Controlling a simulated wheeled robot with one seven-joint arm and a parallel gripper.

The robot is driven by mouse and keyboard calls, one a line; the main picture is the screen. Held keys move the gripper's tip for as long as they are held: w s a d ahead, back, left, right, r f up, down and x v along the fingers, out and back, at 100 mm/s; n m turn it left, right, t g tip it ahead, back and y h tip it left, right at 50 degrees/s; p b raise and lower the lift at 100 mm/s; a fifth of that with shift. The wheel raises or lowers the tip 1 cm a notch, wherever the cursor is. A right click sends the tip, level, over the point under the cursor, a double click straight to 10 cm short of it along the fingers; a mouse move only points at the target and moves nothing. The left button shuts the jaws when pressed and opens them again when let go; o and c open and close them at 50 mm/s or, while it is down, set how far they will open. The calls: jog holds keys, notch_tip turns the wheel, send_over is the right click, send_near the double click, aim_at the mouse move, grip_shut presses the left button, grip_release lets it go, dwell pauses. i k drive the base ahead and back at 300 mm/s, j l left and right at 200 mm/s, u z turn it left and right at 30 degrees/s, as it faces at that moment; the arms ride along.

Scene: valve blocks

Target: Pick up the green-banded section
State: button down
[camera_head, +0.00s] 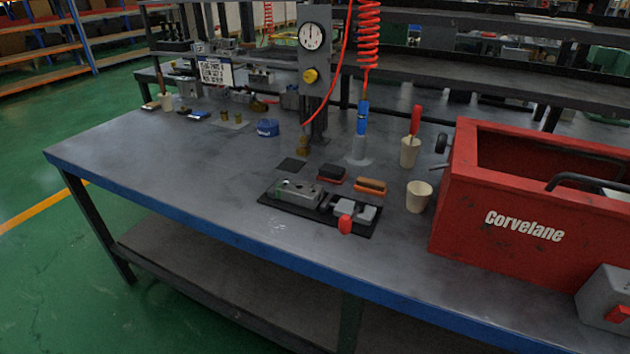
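A grey metal valve section (299,193) lies on the left part of a black mat (277,205) near the front middle of the bench. It shows a small trace of green at its left end, but a full green band is too small to make out. A second grey section (356,210) with a red knob (345,225) sits at the mat's right end. Behind the mat are a dark block with a red base (331,173) and an orange-brown block (371,186). My gripper is not in view.
A red Corvelane box (465,225) fills the bench's right side, with a beige cup (418,197) beside it. A gauge column (315,80), blue air tool (362,118) and coiled red hose (369,35) stand behind the blocks. The bench (180,185) is clear at front left.

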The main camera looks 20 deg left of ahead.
aim_at(308, 195)
jog(key=i+j+u, duration=0.2)
jog(key=i, duration=0.25)
jog(key=i+j+u, duration=0.2)
jog(key=i, duration=0.3)
jog(key=i+j+u, duration=0.15)
jog(key=i, duration=0.4)
jog(key=i+l+u, duration=0.15)
jog(key=k+j, duration=0.05)
